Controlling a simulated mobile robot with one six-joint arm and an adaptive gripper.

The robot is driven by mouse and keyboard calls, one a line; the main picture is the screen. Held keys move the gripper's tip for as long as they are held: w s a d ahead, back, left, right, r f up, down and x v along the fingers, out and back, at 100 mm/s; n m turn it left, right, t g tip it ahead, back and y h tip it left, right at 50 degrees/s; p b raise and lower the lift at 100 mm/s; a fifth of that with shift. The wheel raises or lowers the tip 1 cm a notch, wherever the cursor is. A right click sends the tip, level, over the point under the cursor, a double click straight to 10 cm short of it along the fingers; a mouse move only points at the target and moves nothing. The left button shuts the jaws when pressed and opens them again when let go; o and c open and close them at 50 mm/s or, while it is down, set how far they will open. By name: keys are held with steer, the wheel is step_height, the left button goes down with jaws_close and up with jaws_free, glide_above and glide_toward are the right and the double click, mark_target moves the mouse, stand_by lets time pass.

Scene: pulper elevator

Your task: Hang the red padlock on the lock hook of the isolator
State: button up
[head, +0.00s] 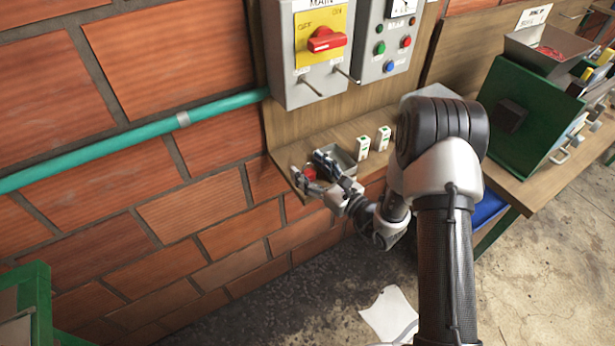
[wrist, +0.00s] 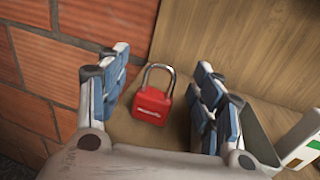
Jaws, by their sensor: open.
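The red padlock (wrist: 152,104) lies on the wooden shelf, between the two open fingers of my gripper (wrist: 160,100) in the wrist view. Its steel shackle points away from my gripper. In the head view the padlock (head: 309,174) is partly hidden by my gripper (head: 312,172). I see no contact between fingers and padlock. The isolator (head: 315,87) is a grey box on the board above the shelf, with a red handle (head: 326,40) on a yellow plate. Two metal pins stick out below the plate, a left one (head: 311,86) and a right one (head: 346,75).
A metal tray (head: 343,160) sits right beside my gripper. Two small white-green items (head: 373,142) stand further right on the shelf (head: 330,139). A grey button box (head: 391,45) hangs right of the isolator. The brick wall with a green pipe (head: 100,146) is at left.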

steer(key=shift+w+a, duration=0.3)
steer(key=shift+w, duration=0.05)
steer(key=c, duration=1.2)
